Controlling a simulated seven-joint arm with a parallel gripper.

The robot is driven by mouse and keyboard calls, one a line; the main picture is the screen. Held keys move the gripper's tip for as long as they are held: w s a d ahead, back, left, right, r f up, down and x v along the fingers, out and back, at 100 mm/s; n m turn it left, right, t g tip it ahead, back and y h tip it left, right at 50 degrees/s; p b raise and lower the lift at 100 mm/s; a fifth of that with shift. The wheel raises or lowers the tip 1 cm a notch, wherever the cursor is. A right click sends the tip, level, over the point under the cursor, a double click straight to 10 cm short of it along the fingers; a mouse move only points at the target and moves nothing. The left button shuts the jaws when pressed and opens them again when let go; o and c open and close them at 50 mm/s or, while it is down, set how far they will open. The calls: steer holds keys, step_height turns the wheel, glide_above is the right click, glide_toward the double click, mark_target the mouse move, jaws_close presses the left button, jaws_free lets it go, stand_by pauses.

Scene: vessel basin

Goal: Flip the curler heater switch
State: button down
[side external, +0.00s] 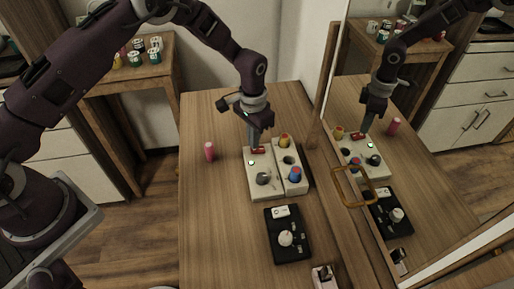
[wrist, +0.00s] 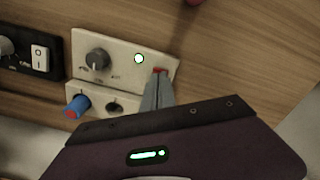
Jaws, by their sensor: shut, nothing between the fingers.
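The curler heater is a cream box on the table; its control panel (side external: 256,187) has a dark knob (side external: 263,178), a lit green light (side external: 252,163) and a red switch (side external: 258,150). In the wrist view the same panel (wrist: 120,71) shows its knob (wrist: 97,60), green light (wrist: 139,58) and the red switch (wrist: 160,71), partly hidden by my fingers. My gripper (side external: 254,146) points down at the switch end of the panel, shut and empty. In the wrist view my gripper's tips (wrist: 159,79) are at the switch; I cannot tell whether they touch.
Beside the panel is a socket block with a blue-red roller (side external: 295,175) and a yellow-red roller (side external: 284,141). A pink cylinder (side external: 209,152) stands to the left. A black box (side external: 288,250) with a white switch sits in front. A mirror (side external: 430,150) borders the right side.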

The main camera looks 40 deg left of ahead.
steer(key=shift+f, duration=0.75)
stand_by(0.3)
steer(key=shift+r, duration=3.5)
steer(key=shift+r, duration=0.1)
steer(key=s+a+r+n+t, duration=0.15)
steer(key=s+r, duration=0.25)
steer(key=r, duration=0.4)
steer(key=s+a+r+t, duration=0.15)
steer(key=s+r, duration=0.25)
steer(key=r, duration=0.4)
steer(key=s+a+r, duration=0.2)
steer(key=s+r, duration=0.3)
steer(key=r, duration=0.3)
steer(key=s+a+r+t, duration=0.1)
steer(key=s, duration=0.8)
steer(key=s+a+r+n+t, duration=0.1)
steer(key=s+a, duration=0.1)
steer(key=s, duration=0.8)
steer(key=shift+t, duration=0.3)
